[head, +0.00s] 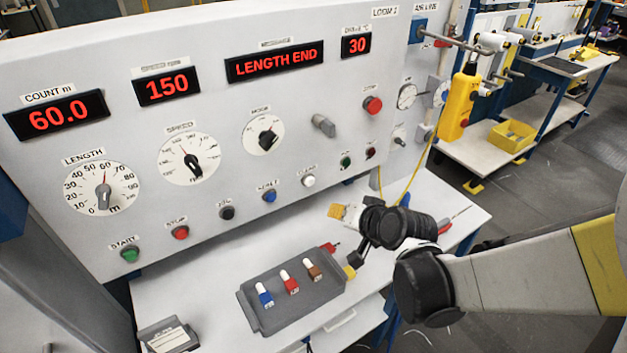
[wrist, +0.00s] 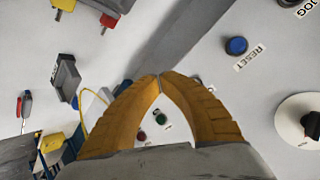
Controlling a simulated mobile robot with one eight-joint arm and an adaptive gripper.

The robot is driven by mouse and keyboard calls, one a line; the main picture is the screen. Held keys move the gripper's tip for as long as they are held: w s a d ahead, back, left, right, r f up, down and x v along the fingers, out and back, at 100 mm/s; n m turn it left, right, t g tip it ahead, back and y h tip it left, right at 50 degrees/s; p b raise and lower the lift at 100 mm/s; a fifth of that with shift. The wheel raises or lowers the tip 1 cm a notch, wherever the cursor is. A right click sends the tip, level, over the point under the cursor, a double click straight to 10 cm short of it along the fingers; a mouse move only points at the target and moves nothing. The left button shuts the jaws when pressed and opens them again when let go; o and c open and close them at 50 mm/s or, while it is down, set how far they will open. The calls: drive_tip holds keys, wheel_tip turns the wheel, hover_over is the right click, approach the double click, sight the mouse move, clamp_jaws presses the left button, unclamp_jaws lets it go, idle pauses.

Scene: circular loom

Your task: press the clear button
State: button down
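The clear button (head: 308,181) is a white round button on the sloped grey panel, right of the blue reset button (head: 269,195). Its small label above is blurred. In the wrist view the reset button (wrist: 237,46) is plain, but the clear button is largely hidden behind the right finger; only a pale bit shows there. My gripper (head: 337,211) has yellow fingers and hangs in front of the panel, below and right of the clear button, apart from it. In the wrist view my gripper (wrist: 160,76) has its fingertips together with nothing between them.
Green start (head: 130,254), red stop (head: 180,232) and black jog (head: 227,212) buttons lie further left. A grey tray (head: 256,314) with several coloured pieces sits on the white bench below. Dials and a grey lever (head: 323,125) stick out above the button row.

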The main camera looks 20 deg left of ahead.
drive_tip(key=w+a, duration=0.5)
drive_tip(key=a, duration=0.1)
drive_tip(key=shift+w+a, duration=0.1)
drive_tip(key=shift+w, duration=0.1)
idle(1.5)
drive_tip(key=shift+w+a, duration=0.2)
drive_tip(key=shift+a, duration=0.05)
drive_tip(key=shift+w+a, duration=0.3)
drive_tip(key=shift+a, duration=0.05)
idle(0.8)
drive_tip(key=shift+s+d, duration=0.1)
drive_tip(key=shift+s+d+b, duration=0.35)
drive_tip(key=shift+s+d, duration=0.15)
drive_tip(key=shift+d, duration=0.1)
drive_tip(key=shift+s+d, duration=1.65)
drive_tip(key=shift+d, duration=0.25)
